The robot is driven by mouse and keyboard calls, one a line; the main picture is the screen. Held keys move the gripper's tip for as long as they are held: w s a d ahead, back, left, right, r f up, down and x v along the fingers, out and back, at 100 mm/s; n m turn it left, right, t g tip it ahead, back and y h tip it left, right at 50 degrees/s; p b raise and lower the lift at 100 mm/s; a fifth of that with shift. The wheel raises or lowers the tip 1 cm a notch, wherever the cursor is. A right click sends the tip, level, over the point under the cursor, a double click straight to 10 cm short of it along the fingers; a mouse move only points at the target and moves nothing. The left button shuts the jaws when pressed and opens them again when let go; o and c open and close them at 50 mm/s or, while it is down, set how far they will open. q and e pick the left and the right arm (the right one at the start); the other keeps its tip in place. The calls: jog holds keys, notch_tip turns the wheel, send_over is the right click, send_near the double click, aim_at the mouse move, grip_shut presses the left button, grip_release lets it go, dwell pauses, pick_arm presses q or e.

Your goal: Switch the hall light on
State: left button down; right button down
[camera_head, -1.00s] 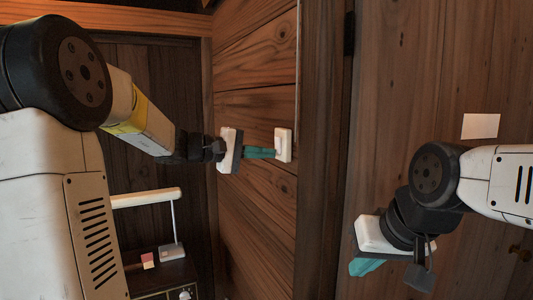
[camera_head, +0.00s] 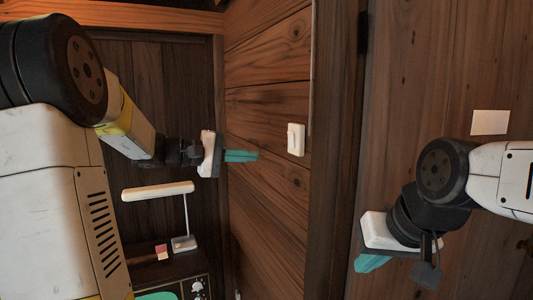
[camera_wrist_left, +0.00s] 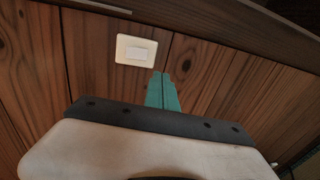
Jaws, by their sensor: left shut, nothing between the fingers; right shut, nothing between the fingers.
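The light switch (camera_head: 296,139) is a small white plate with a raised rocker on the wooden wall, right of centre in the head view. In the left wrist view the switch (camera_wrist_left: 136,50) sits just beyond and left of the fingertips. My left gripper (camera_head: 257,156) has teal fingers, shut and empty, pointing at the wall with a gap between the tips and the switch. The fingers also show in the left wrist view (camera_wrist_left: 162,76). My right gripper (camera_head: 358,270) is shut and empty, low at the right, away from the switch. Which way the rocker is set I cannot tell.
A white desk lamp (camera_head: 158,191) stands on a dark cabinet (camera_head: 190,265) at the lower left, with small pink and cream blocks (camera_head: 161,251) beside it. A wooden door post (camera_head: 337,180) is right of the switch. A blank paper (camera_head: 490,122) is on the right-hand panel.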

pick_arm(q)
jog(key=shift+s+a+f, duration=0.1)
jog(key=shift+s+a, duration=0.25)
jog(key=shift+a, duration=0.25)
jog(key=shift+s+a+f, duration=0.15)
jog(key=shift+s+a, duration=0.2)
jog(key=shift+a, duration=0.3)
jog(key=shift+s+a+f, duration=0.1)
jog(key=shift+s+a, duration=0.25)
jog(key=shift+a, duration=0.25)
jog(key=s+d+f+m+g+y, duration=0.2)
jog(key=s+d+f+y, duration=0.1)
jog(key=s, duration=0.4)
jog(key=s+d+f+m+g+y, duration=0.1)
jog(key=s+d+f+g+y, duration=0.2)
jog(key=s, duration=0.4)
jog(key=s+a+f+m+t+y, duration=0.3)
jog(key=s+a+f+y, duration=0.2)
jog(key=s, duration=0.4)
jog(key=shift+a+f+m+y, duration=0.3)
jog(key=shift+a+f+y, duration=0.1)
jog(key=shift+a+f, duration=0.1)
